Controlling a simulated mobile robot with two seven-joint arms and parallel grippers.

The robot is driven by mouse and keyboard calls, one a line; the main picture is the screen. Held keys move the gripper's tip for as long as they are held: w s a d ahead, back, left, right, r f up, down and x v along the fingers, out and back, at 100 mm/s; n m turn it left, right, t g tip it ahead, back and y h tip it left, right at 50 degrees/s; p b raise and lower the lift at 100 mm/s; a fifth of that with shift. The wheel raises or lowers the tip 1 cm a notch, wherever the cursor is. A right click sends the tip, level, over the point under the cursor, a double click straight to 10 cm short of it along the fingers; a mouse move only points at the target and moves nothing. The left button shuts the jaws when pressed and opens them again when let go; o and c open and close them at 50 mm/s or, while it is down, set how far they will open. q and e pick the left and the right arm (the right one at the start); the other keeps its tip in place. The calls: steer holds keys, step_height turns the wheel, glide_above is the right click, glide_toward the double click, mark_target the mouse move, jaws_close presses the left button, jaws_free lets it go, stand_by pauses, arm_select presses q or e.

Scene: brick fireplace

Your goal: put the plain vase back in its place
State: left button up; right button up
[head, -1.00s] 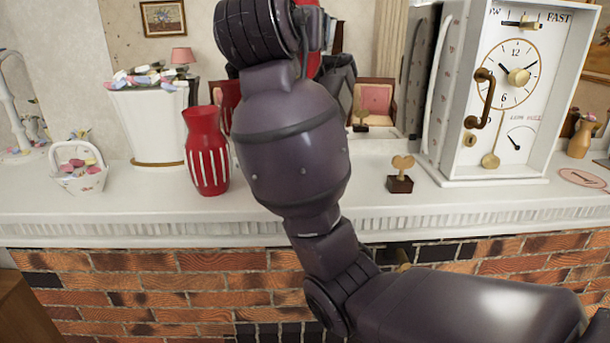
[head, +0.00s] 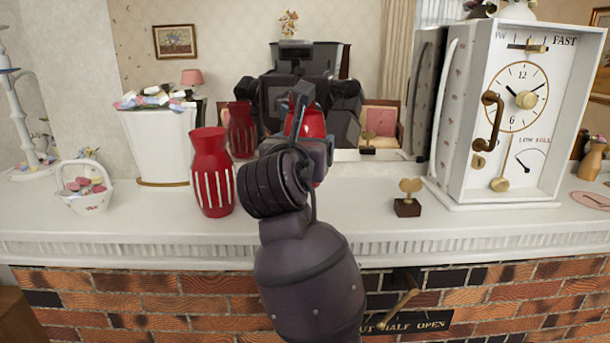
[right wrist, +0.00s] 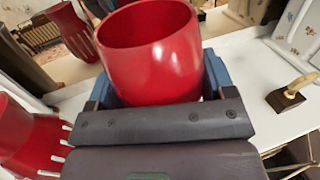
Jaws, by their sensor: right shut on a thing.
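The plain red vase (right wrist: 150,72) is in my right gripper (right wrist: 160,88), with a blue finger on each side of it. In the head view the same vase (head: 315,122) shows only in part behind my right wrist, above the white mantel shelf (head: 330,225). Its base is hidden, so I cannot tell whether it touches the shelf. A second red vase, with white stripes (head: 213,180), stands upright on the shelf to its left. This striped vase also shows at the left of the right wrist view (right wrist: 28,135). My left gripper is not in view.
A white clock cabinet (head: 500,110) stands at the right, with a small heart-topped stand (head: 408,200) left of it. A round plaque (head: 592,199) lies at the far right. A white planter (head: 155,145) and a basket (head: 85,190) stand left. A mirror (head: 225,60) backs the shelf.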

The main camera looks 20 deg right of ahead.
steer(key=shift+f, duration=2.35)
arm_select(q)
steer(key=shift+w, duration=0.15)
arm_select(e)
steer(key=shift+f, duration=0.15)
steer(key=shift+f, duration=0.1)
steer(key=o, duration=1.2)
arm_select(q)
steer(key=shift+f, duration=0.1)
